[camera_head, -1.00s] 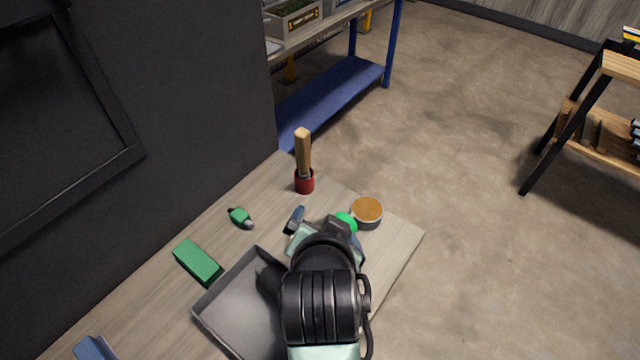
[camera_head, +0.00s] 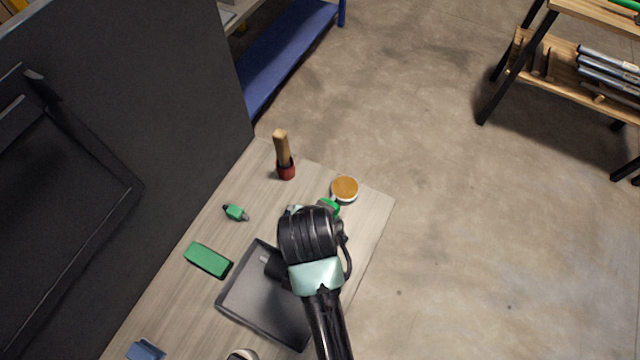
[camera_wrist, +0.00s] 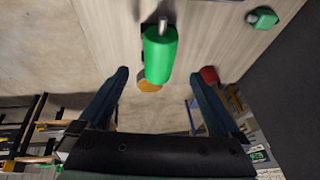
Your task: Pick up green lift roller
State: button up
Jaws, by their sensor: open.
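The green lift roller (camera_wrist: 160,54) is a green cylinder with a grey pin at one end, over the wooden tabletop in the wrist view. In the head view only a small green part of it (camera_head: 329,206) shows beside my wrist; the rest is hidden. My gripper (camera_wrist: 159,74) is open, with one dark finger on each side of the roller's near end. Gaps show between the fingers and the roller, and nothing is held. In the head view my wrist covers the fingers.
An orange-topped round tin (camera_head: 345,187) stands close behind the roller. A red holder with a wooden handle (camera_head: 286,172) stands farther left. A small green piece (camera_head: 236,212), a green block (camera_head: 207,260) and a grey tray (camera_head: 232,306) lie on the table (camera_head: 170,300). A dark wall borders the left.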

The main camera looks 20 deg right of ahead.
jog(key=shift+x, duration=3.8)
jog(key=shift+d, duration=0.2)
grip_shut()
